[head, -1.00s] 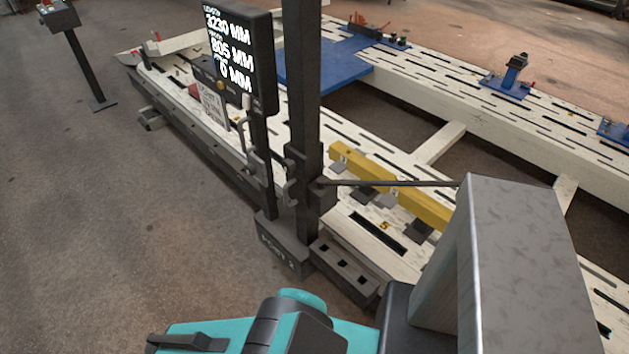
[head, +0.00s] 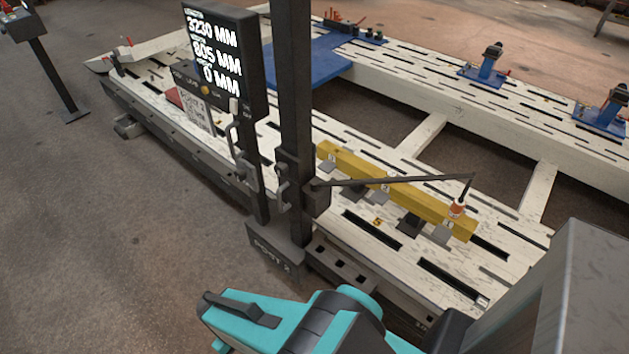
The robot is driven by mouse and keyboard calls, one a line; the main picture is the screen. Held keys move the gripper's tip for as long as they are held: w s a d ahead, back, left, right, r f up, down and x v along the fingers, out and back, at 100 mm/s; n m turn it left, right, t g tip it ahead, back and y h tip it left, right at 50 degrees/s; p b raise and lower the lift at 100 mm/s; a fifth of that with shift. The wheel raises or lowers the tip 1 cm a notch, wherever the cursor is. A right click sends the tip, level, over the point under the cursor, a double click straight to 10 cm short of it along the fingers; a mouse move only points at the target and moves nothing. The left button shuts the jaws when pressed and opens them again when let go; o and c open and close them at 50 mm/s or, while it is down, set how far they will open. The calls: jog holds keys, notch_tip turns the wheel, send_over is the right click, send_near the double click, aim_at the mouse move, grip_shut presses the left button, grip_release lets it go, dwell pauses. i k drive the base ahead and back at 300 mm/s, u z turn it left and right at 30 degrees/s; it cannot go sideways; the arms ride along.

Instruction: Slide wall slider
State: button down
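A dark upright post (head: 291,75) stands at the near edge of the white slotted bench. A dark slider carriage (head: 316,200) sits low on it, with a grey handle (head: 283,190) at its left side. A thin dark probe arm (head: 400,181) reaches right from the carriage and bends down to a red and white tip (head: 457,207) by the right part of a yellow beam (head: 360,178). Whether the tip touches the beam I cannot tell. No wall slider shows apart from this post carriage. My gripper is not in view; only teal arm links of mine show at the bottom.
A display (head: 222,62) left of the post reads 3230, 805 and 0 MM. The post's base (head: 276,249) and the white bench (head: 180,100) border the near side. Blue fixtures (head: 484,68) stand on the far rail. Grey floor (head: 110,250) is open at left.

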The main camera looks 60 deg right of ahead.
aim_at(290, 191)
jog(key=u, duration=0.65)
jog(key=k, duration=0.15)
jog(key=z, duration=2.25)
jog(key=k, duration=0.9)
jog(key=u, duration=0.2)
jog(key=i, duration=0.85)
jog(key=z, duration=0.05)
